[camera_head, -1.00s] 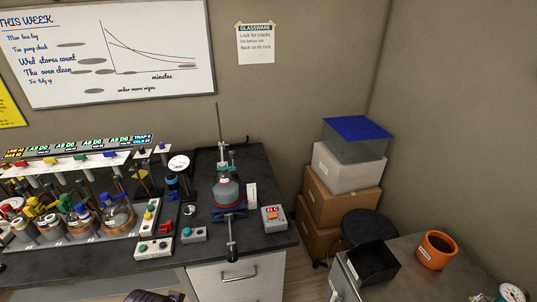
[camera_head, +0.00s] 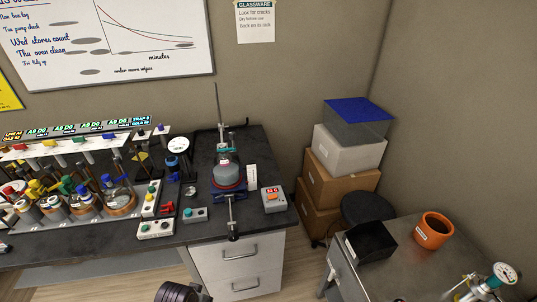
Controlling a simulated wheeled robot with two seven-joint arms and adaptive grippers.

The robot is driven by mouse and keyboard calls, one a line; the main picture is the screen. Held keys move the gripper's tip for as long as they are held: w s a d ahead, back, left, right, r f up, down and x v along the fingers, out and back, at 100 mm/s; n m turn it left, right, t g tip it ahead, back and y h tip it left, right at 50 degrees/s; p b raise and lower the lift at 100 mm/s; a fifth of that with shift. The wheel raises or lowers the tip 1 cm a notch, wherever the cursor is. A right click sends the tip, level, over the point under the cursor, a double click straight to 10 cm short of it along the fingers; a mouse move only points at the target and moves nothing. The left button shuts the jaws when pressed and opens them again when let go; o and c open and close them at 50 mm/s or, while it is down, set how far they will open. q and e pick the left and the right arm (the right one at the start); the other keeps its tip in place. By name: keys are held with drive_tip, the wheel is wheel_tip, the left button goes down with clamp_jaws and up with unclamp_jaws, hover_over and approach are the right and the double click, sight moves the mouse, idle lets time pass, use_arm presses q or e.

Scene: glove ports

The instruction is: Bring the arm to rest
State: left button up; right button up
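No gripper fingers show in the head view. A dark, ribbed part shows at the bottom edge, left of the middle, in front of the bench; it looks like part of my own arm, but I cannot tell which one. Whatever joins it is cut off by the picture's edge. I see nothing held.
The dark bench (camera_head: 264,150) carries a stand with a round flask (camera_head: 226,176), a grey box with a red display (camera_head: 273,200) and a glassware rack at left. At right, a metal table (camera_head: 398,275) holds a black bin (camera_head: 370,242), an orange pot (camera_head: 433,231) and a gauge (camera_head: 505,272). Stacked boxes (camera_head: 342,190) stand behind.

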use_arm(q)
drive_tip(key=s+a+f+g, duration=0.1)
drive_tip(key=s+f, duration=0.3)
drive_tip(key=f, duration=0.9)
drive_tip(key=s+f, duration=0.4)
drive_tip(key=f, duration=1)
drive_tip(key=s+a+f, duration=0.1)
drive_tip(key=s+f, duration=0.6)
drive_tip(key=s, duration=0.2)
drive_tip(key=s+a+f+g+b, duration=0.1)
drive_tip(key=s+a+f, duration=0.1)
drive_tip(key=s+f, duration=0.5)
drive_tip(key=s, duration=0.2)
drive_tip(key=shift+s+a+f, duration=0.2)
drive_tip(key=shift+s+a, duration=0.05)
drive_tip(key=shift+s, duration=0.15)
use_arm(e)
drive_tip(key=a, duration=0.1)
drive_tip(key=s+a+f, duration=0.1)
drive_tip(key=a, duration=0.1)
drive_tip(key=shift+s+a+f, duration=0.1)
drive_tip(key=shift+s+f, duration=0.05)
drive_tip(key=shift+f, duration=0.2)
